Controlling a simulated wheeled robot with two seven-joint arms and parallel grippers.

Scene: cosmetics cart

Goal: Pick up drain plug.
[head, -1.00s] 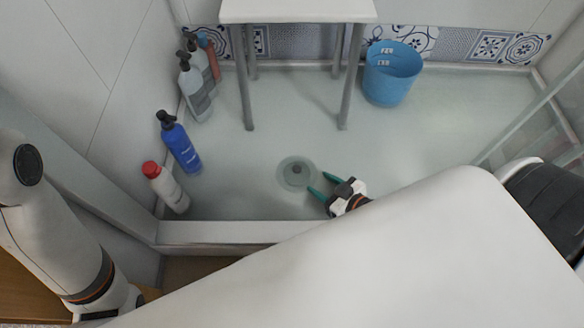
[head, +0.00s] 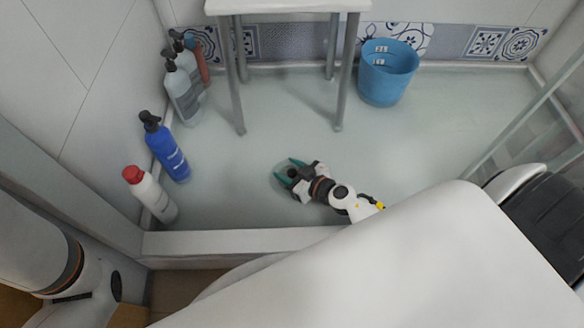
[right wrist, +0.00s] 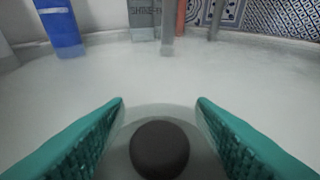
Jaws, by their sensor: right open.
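The drain plug (right wrist: 160,150) is a dark round knob in the right wrist view, low in the middle. It sits on a paler round drain (right wrist: 160,112) in the wet floor. My right gripper (head: 288,169) is open, with its green fingers reaching over the drain in the head view. In the right wrist view the two fingers stand on either side of the plug, with gaps between them and it. In the head view the gripper hides most of the drain and plug. My left arm shows at the lower left, but its gripper does not show.
A red-capped white bottle (head: 153,196), a blue bottle (head: 168,152) and several pump bottles stand along the left wall. A white stool (head: 287,6) stands at the back, beside a blue bucket (head: 388,75). A low ledge (head: 235,242) borders the near side. Floor around the drain is clear.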

